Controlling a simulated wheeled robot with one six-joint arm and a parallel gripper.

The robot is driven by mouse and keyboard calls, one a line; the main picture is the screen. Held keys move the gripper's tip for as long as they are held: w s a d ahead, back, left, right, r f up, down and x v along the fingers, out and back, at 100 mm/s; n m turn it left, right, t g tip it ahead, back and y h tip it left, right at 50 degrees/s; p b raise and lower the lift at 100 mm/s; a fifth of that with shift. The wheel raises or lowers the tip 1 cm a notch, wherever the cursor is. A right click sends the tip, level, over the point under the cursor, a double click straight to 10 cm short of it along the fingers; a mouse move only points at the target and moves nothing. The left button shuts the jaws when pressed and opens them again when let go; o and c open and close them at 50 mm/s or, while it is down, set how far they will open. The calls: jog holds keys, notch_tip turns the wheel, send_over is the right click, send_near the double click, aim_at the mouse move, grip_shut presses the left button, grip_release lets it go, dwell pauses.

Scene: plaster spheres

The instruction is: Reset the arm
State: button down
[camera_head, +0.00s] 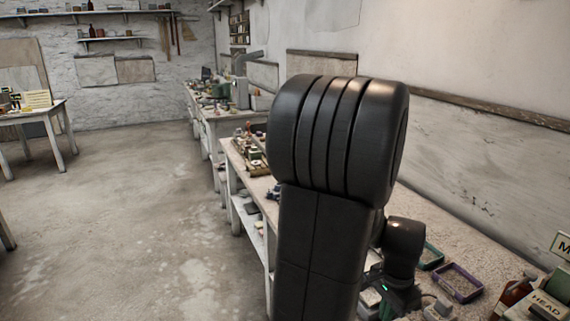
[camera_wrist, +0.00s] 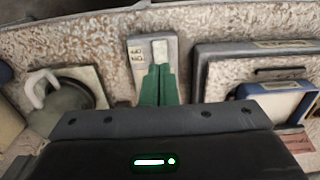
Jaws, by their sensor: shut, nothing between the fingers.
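My arm fills the middle of the head view as a large black link, with its wrist low at the right over the bench (camera_head: 490,240). My gripper (camera_wrist: 159,72) shows in the wrist view as two green fingers pressed together, shut and empty. It points over a small grey plate (camera_wrist: 136,50) with a pale strip and a label. I cannot tell whether the fingertips touch the plate. In the head view the gripper is partly hidden near the lower edge.
The head view shows a purple tray (camera_head: 458,283) and a red bottle (camera_head: 513,292) near the wrist. Open floor (camera_head: 130,220) lies left.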

notch_tip(320, 180, up, 8)
notch_tip(320, 180, down, 10)
jog(key=shift+d+f, duration=0.1)
jog(key=shift+d, duration=0.05)
jog(key=shift+w+d+r+g+y+b, duration=0.2)
jog(key=shift+d+y+b, duration=0.15)
jog(key=shift+y, duration=0.2)
jog(key=shift+w+d+r+g+y+b, duration=0.1)
jog(key=shift+d+g+y+b, duration=0.1)
jog(key=shift+d+y+b, duration=0.25)
notch_tip(320, 180, up, 10)
jog(key=d, duration=0.1)
jog(key=shift+h, duration=0.4)
jog(key=f+p, duration=0.1)
jog(key=f, duration=0.1)
jog(key=a+f+p, duration=0.1)
jog(key=f+p, duration=0.1)
jog(key=f, duration=0.1)
jog(key=f+p, duration=0.2)
jog(key=shift+a+f, duration=0.3)
jog(key=shift+f, duration=0.1)
jog(key=shift+r+t, duration=0.15)
jog(key=shift+t, duration=0.15)
